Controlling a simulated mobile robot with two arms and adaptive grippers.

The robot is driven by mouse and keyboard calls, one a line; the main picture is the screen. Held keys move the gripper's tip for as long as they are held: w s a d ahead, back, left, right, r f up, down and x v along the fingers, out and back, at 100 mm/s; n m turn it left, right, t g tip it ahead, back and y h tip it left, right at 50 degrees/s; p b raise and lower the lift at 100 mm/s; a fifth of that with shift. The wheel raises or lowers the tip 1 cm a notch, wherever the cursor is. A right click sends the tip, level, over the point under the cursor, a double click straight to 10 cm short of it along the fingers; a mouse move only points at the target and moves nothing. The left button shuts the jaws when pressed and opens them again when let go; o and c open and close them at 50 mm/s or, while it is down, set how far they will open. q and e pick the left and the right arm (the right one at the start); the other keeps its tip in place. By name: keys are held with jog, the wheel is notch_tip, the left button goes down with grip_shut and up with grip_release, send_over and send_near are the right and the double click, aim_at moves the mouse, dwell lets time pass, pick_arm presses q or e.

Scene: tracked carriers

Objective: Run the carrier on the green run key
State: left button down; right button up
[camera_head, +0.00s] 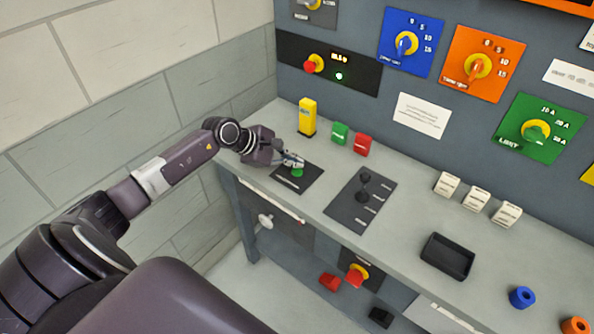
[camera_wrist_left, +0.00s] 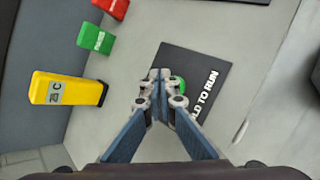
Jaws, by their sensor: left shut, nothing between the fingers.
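The green run key (camera_head: 297,173) is a round green button on a dark plate (camera_head: 288,184) on the bench. The plate's lettering ends in "LD TO RUN" in the left wrist view (camera_wrist_left: 216,70). My left gripper (camera_head: 291,161) is shut and empty, with its fingertips right over the green key. In the left wrist view the shut fingertips (camera_wrist_left: 160,77) cover part of the green key (camera_wrist_left: 180,86). I cannot tell whether they touch it or whether it is pressed. No carrier can be made out. My right gripper is not in view.
A yellow block (camera_head: 307,117), a green block (camera_head: 339,134) and a red block (camera_head: 361,145) stand behind the plate. A black lever (camera_head: 364,184) stands on another dark plate to the right. White blocks (camera_head: 476,199) and a black tray (camera_head: 447,257) are further right. A panel with knobs rises behind.

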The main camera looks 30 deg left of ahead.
aim_at(295, 172)
pick_arm(q)
jog(key=shift+r+p, duration=1.05)
jog(key=shift+r, duration=1.3)
